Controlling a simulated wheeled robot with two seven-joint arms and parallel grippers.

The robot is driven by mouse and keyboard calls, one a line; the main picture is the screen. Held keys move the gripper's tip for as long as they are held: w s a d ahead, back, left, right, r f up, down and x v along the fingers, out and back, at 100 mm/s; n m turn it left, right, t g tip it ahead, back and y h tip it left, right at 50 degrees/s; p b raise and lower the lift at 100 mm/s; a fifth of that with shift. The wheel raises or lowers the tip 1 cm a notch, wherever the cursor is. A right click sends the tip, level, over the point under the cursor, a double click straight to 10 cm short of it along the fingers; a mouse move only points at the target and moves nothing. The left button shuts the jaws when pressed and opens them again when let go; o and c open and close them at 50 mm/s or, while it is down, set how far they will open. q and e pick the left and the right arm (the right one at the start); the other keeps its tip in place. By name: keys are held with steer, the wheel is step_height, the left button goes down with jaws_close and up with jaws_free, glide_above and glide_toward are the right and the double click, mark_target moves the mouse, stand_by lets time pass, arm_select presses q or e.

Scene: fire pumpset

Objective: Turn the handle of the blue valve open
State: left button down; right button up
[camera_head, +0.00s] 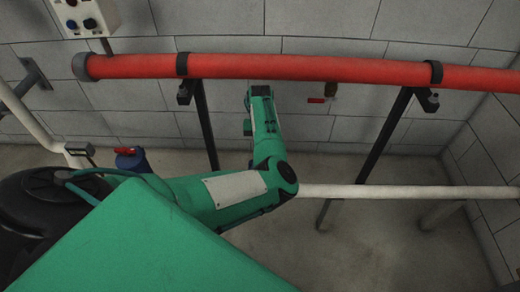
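A small blue body (134,161) with a red handle-like part (127,151) on top stands low at the left; it may be the blue valve. Its lower part is hidden behind green and black shapes. A jointed green arm, which looks like my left arm, comes in from the lower left, bends at mid picture and points up. Its far end, the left gripper (260,92), is small and dark just below the red pipe. Its fingers cannot be made out, and I see nothing held there. The blue body is well to the left of it. My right gripper is not in view.
A red pipe (320,69) crosses the back on black supports (388,130). A small red handle (317,100) shows below it. A white pipe (400,191) runs low at the right. A control box (85,16) is at the upper left. Floor at the lower right is clear.

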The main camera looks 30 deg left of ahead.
arm_select(q)
steer(key=shift+s+d+f, duration=0.15)
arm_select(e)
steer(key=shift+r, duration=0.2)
arm_select(q)
steer(key=c, duration=1.4)
jaws_free()
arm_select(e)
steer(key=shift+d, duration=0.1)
arm_select(q)
steer(key=v, duration=0.8)
steer(key=shift+s, duration=0.1)
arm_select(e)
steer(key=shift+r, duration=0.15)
